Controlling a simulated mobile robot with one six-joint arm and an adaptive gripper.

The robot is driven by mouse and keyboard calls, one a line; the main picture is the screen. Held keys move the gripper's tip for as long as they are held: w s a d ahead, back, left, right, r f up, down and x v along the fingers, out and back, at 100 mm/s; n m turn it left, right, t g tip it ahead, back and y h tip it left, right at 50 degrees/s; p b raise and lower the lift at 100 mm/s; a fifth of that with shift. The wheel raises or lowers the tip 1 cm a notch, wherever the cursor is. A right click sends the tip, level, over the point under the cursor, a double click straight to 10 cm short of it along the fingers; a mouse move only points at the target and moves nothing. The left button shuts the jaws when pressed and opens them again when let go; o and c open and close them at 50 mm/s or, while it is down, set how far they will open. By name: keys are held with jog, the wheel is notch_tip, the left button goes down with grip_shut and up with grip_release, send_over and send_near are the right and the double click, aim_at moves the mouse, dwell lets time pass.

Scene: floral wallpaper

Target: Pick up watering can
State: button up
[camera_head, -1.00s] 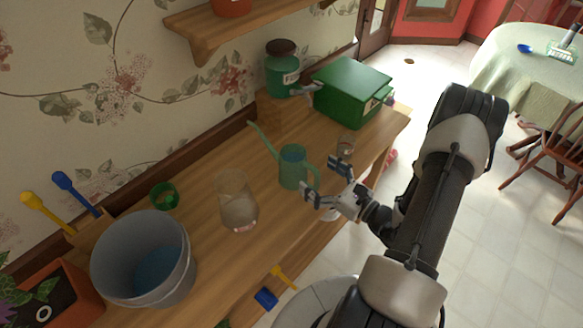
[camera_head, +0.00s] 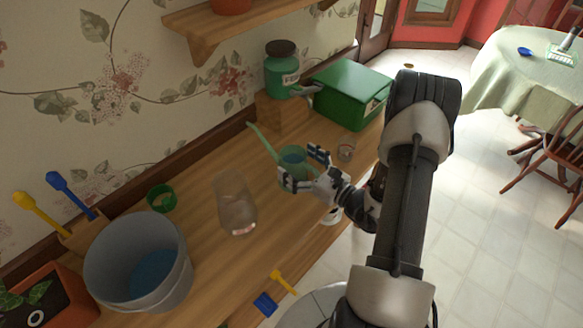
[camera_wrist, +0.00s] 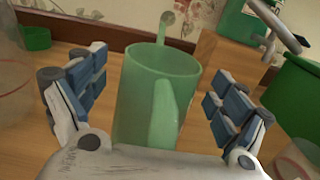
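The green watering can (camera_head: 291,158) stands upright on the wooden bench, its long spout pointing up and left toward the wall. In the wrist view the can (camera_wrist: 155,90) stands between my two fingers, with its handle facing me and its spout behind. My gripper (camera_head: 307,165) is open around the can's near side. In the wrist view my gripper (camera_wrist: 155,98) shows a gap between each finger and the can. In the head view my fingers hide the lower part of the can.
A clear glass vase (camera_head: 235,203) stands left of the can. A small glass (camera_head: 346,149) and a green box (camera_head: 350,93) are to the right. A green jar (camera_head: 287,76) stands on a wooden block (camera_head: 283,113) behind. A grey bucket (camera_head: 138,262) is at the front left.

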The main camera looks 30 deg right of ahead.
jog(key=c, duration=1.5)
jog(key=shift+r, duration=0.15)
